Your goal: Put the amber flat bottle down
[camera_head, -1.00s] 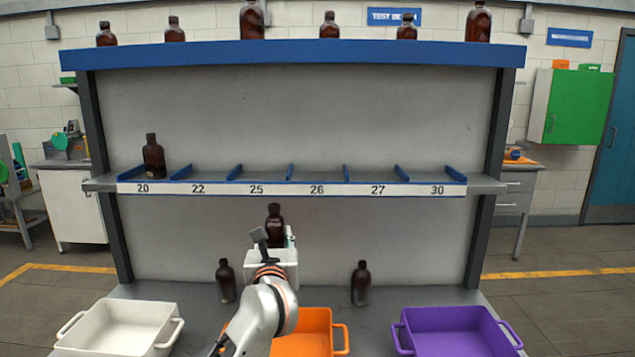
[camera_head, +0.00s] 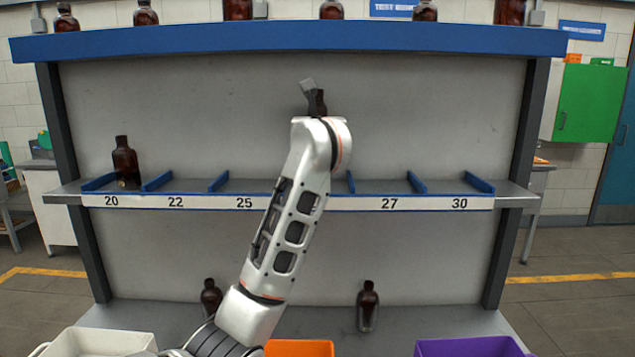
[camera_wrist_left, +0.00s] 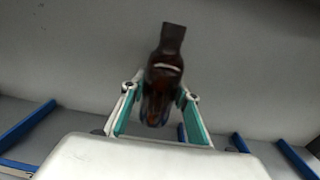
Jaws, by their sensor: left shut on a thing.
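The amber flat bottle (camera_wrist_left: 163,75) is held between the teal-lined fingers of my left gripper (camera_wrist_left: 160,110) in the left wrist view. In the head view, only the bottle's dark neck and shoulder (camera_head: 317,102) show above my wrist. My left gripper is up above the numbered middle shelf (camera_head: 400,187), in front of the grey back panel. My arm hides the shelf's front around the place between labels 25 and 27. The lower part of the bottle is hidden in the head view. My right gripper is not in view.
Another amber bottle (camera_head: 125,163) stands in slot 20. Blue dividers (camera_head: 416,182) part the slots; 22, 27 and 30 look empty. Two bottles (camera_head: 368,305) stand on the lower surface, several along the top. White (camera_head: 95,343), orange (camera_head: 300,349) and purple (camera_head: 470,347) bins are in front.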

